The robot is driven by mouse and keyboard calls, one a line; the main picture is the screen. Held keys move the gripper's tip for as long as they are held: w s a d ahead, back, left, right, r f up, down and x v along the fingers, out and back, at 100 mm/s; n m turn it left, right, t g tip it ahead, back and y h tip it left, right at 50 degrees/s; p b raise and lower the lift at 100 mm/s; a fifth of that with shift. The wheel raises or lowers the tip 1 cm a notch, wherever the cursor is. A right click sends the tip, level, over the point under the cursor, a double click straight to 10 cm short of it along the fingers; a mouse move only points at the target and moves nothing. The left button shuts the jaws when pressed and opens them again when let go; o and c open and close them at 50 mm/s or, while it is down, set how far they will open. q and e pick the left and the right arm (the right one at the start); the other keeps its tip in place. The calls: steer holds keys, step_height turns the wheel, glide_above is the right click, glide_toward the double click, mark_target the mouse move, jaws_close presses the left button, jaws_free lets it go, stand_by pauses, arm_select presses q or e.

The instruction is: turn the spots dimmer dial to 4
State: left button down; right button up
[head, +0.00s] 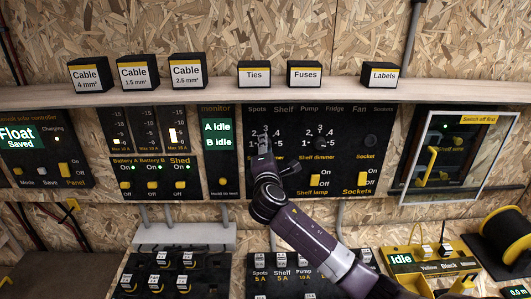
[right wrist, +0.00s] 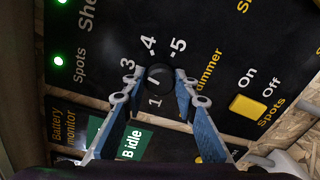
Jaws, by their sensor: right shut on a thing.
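The spots dimmer dial (right wrist: 159,79) is a small round black knob on the black panel, ringed by white numbers, in the right wrist view. The 1, 3, 4 and 5 show; the 2 is hidden by a finger. A small light mark shows on the knob face, but I cannot tell exactly which number it points to. My right gripper (right wrist: 157,86) has its blue-grey fingers on either side of the knob, shut on it. In the head view my right gripper (head: 264,147) reaches the panel and covers the dial. My left gripper is not in view.
The shelf dimmer dial (head: 320,143) sits close to the right of my gripper. A yellow lamp switch (head: 315,180) is below it. The battery monitor (head: 217,134) reads "A idle, B idle" to the left. A wooden shelf (head: 220,93) with labelled boxes runs above the panel.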

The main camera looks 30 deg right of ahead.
steer(key=shift+f+m+b, duration=0.15)
steer(key=shift+m+b, duration=1.55)
steer(key=shift+m, duration=2)
steer(key=o, duration=1.2)
steer(key=shift+c, duration=0.2)
steer(key=shift+s, duration=0.1)
steer(key=v, duration=1.1)
steer(key=shift+s, duration=0.4)
steer(key=shift+a, duration=0.15)
